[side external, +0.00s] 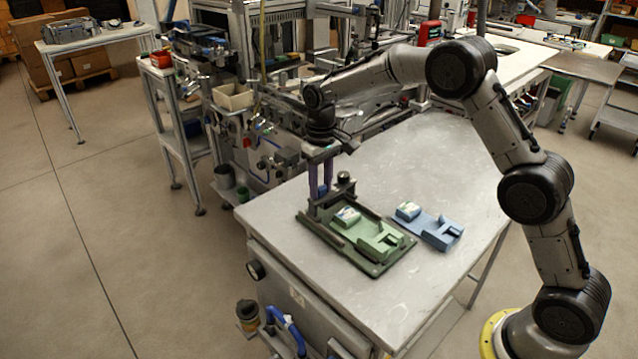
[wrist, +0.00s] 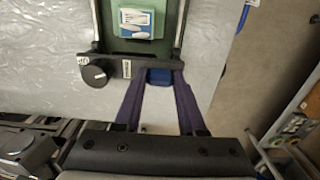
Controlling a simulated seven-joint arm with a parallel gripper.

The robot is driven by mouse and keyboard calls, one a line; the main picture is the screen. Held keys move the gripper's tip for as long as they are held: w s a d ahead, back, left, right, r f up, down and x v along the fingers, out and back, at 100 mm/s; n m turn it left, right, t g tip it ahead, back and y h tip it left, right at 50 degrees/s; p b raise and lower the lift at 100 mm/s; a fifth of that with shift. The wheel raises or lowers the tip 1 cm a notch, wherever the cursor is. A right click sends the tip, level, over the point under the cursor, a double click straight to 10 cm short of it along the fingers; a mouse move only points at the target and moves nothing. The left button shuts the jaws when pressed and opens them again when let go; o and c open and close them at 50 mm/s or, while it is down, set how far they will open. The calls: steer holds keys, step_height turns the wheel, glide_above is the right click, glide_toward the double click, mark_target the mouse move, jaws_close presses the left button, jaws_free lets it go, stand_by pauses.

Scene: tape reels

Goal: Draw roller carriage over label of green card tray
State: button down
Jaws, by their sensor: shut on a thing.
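The green card tray (side external: 382,240) sits on a dark green base plate (side external: 372,266) between two dark rails. Its white and blue label (side external: 347,215) lies on a raised block and shows in the wrist view (wrist: 137,22). The dark roller carriage (side external: 312,208) stands at the plate's far-left end, beside the label and not over it. It has a black round knob (wrist: 95,76) and a blue handle (wrist: 160,78). My gripper (side external: 322,184), with purple fingers, is shut on the blue handle. The roller itself cannot be made out.
A blue card tray (side external: 438,230) with its own label block lies on the grey table (side external: 445,165) to the right of the base plate. The table is otherwise mostly clear. Machinery with hoses and a cream bin (side external: 233,97) stands close behind the table's far-left edge.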

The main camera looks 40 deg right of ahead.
steer(key=s, duration=0.7)
steer(key=shift+s+r, duration=0.1)
steer(key=shift+c, duration=2.4)
jaws_free()
step_height(320, 180, up, 14)
